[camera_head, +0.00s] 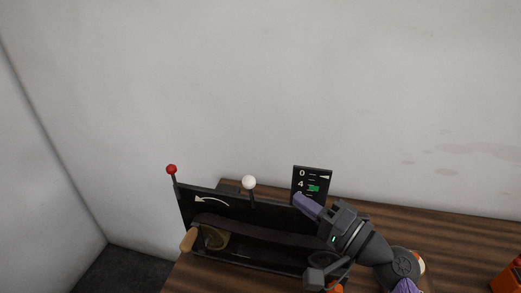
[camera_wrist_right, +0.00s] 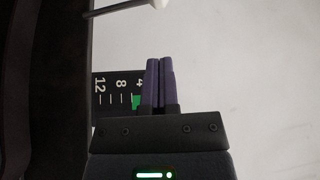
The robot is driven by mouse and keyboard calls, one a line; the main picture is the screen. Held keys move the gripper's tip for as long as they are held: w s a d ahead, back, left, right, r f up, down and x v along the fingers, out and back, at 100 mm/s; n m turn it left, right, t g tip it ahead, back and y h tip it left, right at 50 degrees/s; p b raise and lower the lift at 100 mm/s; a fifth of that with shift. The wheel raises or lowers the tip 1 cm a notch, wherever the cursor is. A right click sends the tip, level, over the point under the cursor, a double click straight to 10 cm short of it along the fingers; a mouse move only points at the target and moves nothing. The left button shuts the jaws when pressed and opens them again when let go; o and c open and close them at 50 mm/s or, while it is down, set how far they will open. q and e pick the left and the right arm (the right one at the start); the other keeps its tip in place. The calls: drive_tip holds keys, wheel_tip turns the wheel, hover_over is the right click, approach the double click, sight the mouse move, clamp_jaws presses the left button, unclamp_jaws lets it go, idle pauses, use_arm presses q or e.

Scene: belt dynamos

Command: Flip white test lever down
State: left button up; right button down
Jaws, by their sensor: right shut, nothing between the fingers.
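The white test lever (camera_head: 249,182) stands upright behind the top edge of the black machine panel (camera_head: 260,210), its round white knob at the top. My left gripper is not in view.
A red-knobbed lever (camera_head: 171,170) stands at the panel's left end. A wooden crank handle (camera_head: 188,239) sticks out below it. A black scale board (camera_head: 312,180) with a green mark stands behind my right gripper. An orange object (camera_head: 508,277) lies at the table's right. The wall is behind.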

sight(251, 195)
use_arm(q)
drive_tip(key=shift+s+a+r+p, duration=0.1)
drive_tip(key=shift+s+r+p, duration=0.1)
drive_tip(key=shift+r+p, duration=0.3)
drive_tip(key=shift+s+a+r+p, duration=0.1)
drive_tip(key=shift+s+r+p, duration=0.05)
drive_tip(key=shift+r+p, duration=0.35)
use_arm(e)
drive_tip(key=f+x, duration=0.1)
drive_tip(key=x, duration=0.8)
drive_tip(key=shift+a+r, duration=0.35)
drive_tip(key=shift+r, duration=0.15)
